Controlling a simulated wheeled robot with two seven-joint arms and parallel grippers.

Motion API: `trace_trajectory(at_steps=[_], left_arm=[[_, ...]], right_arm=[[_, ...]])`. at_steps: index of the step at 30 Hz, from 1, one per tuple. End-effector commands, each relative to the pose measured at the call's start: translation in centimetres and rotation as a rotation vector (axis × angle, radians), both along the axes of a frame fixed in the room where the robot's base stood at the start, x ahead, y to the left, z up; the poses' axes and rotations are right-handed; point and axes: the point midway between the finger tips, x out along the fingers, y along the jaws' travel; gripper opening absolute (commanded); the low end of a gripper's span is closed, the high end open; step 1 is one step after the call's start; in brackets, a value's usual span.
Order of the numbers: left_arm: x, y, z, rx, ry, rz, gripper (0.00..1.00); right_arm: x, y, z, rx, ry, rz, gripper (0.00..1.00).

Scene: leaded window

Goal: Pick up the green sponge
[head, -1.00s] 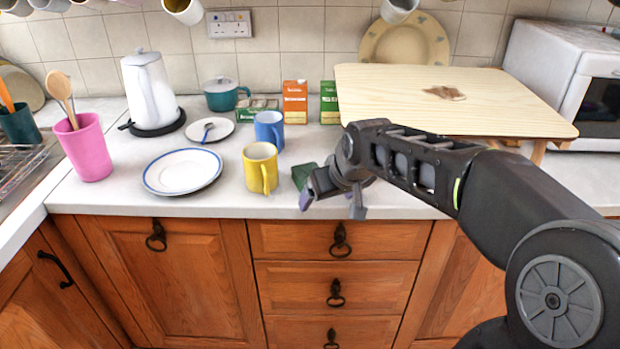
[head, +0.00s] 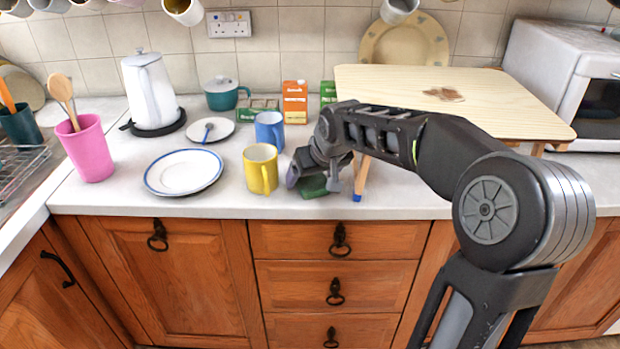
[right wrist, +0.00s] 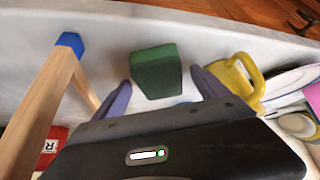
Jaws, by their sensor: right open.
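The green sponge (head: 313,187) lies on the white counter near its front edge, just right of the yellow mug. In the head view my right gripper (head: 312,181) is over it and hides part of it. In the right wrist view the sponge (right wrist: 156,72) stands between and a little beyond the two purple fingertips (right wrist: 160,88), with a gap on each side. My right gripper is open and holds nothing. My left gripper is not in view.
The yellow mug (head: 260,168) stands close left of the gripper, with the blue mug (head: 269,130) behind. A wooden leg with a blue foot (head: 359,190), under the raised wooden board (head: 440,95), stands close right. A white plate (head: 183,173) lies further left.

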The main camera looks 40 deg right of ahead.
Motion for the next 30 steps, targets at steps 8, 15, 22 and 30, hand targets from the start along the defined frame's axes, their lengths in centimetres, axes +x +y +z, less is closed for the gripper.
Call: trace_trajectory(at_steps=[8,15,22,30], left_arm=[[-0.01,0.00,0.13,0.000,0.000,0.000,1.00],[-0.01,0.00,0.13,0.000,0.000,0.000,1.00],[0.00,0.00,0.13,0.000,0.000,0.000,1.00],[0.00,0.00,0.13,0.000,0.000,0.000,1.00]], right_arm=[[0.26,-0.10,-0.87,0.000,0.003,-0.001,0.85],[0.24,-0.08,-0.87,0.001,0.003,0.000,0.85],[0.24,-0.08,-0.87,0.001,0.003,0.000,0.80],[0.23,-0.08,-0.86,0.001,0.003,0.000,0.58]])
